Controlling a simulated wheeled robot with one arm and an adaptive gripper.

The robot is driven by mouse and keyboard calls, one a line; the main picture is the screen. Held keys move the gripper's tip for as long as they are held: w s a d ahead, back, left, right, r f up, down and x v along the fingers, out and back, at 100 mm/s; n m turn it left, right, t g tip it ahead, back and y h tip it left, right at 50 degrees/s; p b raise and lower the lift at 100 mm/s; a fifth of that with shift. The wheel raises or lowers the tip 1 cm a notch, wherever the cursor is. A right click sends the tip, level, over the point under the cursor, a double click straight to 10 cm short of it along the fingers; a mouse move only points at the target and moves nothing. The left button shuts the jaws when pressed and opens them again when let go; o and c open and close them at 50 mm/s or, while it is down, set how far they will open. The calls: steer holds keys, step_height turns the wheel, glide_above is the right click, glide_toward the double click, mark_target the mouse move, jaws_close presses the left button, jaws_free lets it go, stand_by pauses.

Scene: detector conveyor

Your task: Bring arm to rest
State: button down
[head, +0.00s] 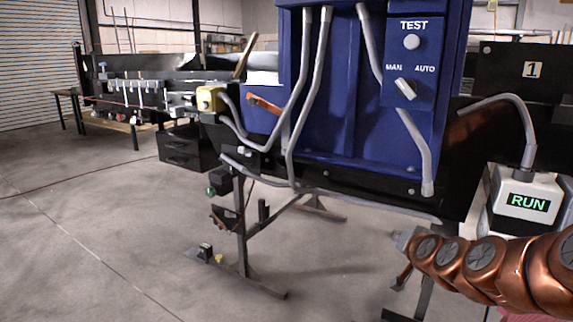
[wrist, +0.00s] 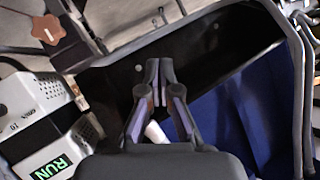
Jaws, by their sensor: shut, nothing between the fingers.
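My copper arm (head: 500,268) reaches in from the lower right of the head view, in front of the dark conveyor side and below the RUN box. My gripper (wrist: 159,72) is in the middle of the wrist view. Its two dark fingers meet at the tips, with nothing between them. A black panel and a blue surface (wrist: 228,115) lie behind the fingers; I cannot tell the distance. In the head view I cannot make out the fingers.
The blue cabinet (head: 345,125) carries a TEST button (head: 411,42), a MAN/AUTO switch (head: 405,89) and grey conduits. The RUN box (head: 528,198) stands close above my arm and shows in the wrist view (wrist: 42,112). Open concrete floor (head: 110,220) lies at left.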

steer(key=s+a+f+n+g+y, duration=0.2)
steer(key=s+a+f+n+g, duration=0.15)
steer(key=s+a, duration=0.45)
steer(key=s+a+f+n+g+y, duration=0.1)
steer(key=s+a+f+n+g, duration=0.1)
steer(key=s+a+f+g, duration=0.45)
steer(key=s+d+r+g+h, duration=0.15)
steer(key=s+g, duration=0.45)
steer(key=s, duration=2.1)
step_height(320, 180, up, 23)
steer(key=s+t+p, duration=0.1)
steer(key=p, duration=2.1)
steer(key=shift+s+n, duration=0.15)
steer(key=shift+n, duration=0.3)
